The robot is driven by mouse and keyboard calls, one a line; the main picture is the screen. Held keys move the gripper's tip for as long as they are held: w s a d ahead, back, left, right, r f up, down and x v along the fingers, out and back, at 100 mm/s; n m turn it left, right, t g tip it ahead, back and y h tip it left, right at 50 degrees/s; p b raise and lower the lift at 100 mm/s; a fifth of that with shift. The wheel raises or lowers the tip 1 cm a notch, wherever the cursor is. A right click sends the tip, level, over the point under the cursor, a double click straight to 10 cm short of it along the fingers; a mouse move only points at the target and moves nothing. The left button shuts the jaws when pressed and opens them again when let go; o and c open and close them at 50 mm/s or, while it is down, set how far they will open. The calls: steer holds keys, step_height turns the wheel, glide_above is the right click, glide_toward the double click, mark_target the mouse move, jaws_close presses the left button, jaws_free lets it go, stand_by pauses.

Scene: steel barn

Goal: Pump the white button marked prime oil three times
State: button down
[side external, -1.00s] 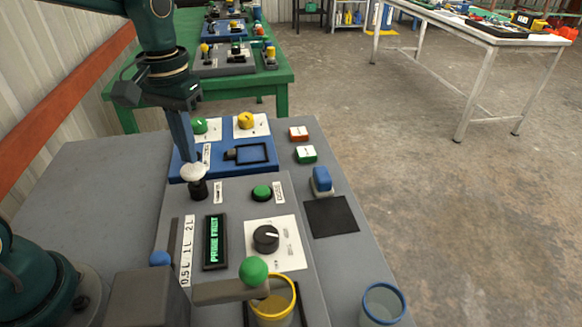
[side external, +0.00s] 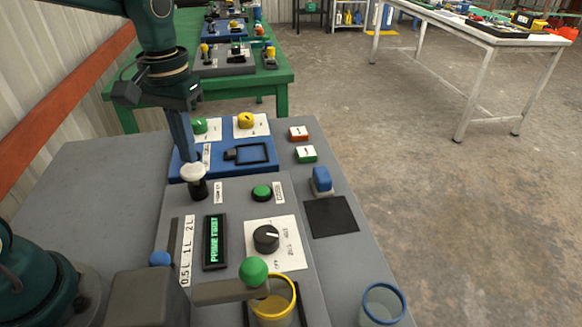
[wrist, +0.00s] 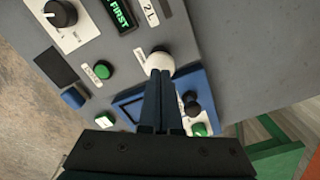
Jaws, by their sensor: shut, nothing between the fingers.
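The white button (side external: 193,173) is a round knob on a dark stem at the back left corner of the grey panel (side external: 230,188). It also shows in the wrist view (wrist: 160,62), partly hidden by my fingertips. My gripper (side external: 189,159) is shut and empty, pointing down, with its tips at the white button's top. I cannot tell whether they press on it or just touch it. A small label (side external: 218,192) stands beside the button, too small to read. The display (side external: 214,241) shows green letters that look like "PRIME FIRST".
A green button (side external: 262,193), a black dial (side external: 266,238) and a green-knobbed lever (side external: 253,271) are on the panel. A yellow-rimmed cup (side external: 274,303) stands under the lever. A blue panel (side external: 225,160) lies behind. A blue-rimmed cup (side external: 383,304) stands at front right.

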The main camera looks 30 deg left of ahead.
steer(key=shift+f, duration=1.5)
stand_by(0.3)
steer(key=shift+r, duration=3.8)
steer(key=shift+d+r, duration=0.1)
steer(key=shift+r, duration=0.1)
steer(key=s+d+m+t, duration=0.3)
steer(key=s+t, duration=0.2)
steer(key=s, duration=0.7)
steer(key=shift+d+f+t, duration=0.25)
steer(key=shift+f+t, duration=0.05)
steer(key=shift+f, duration=0.15)
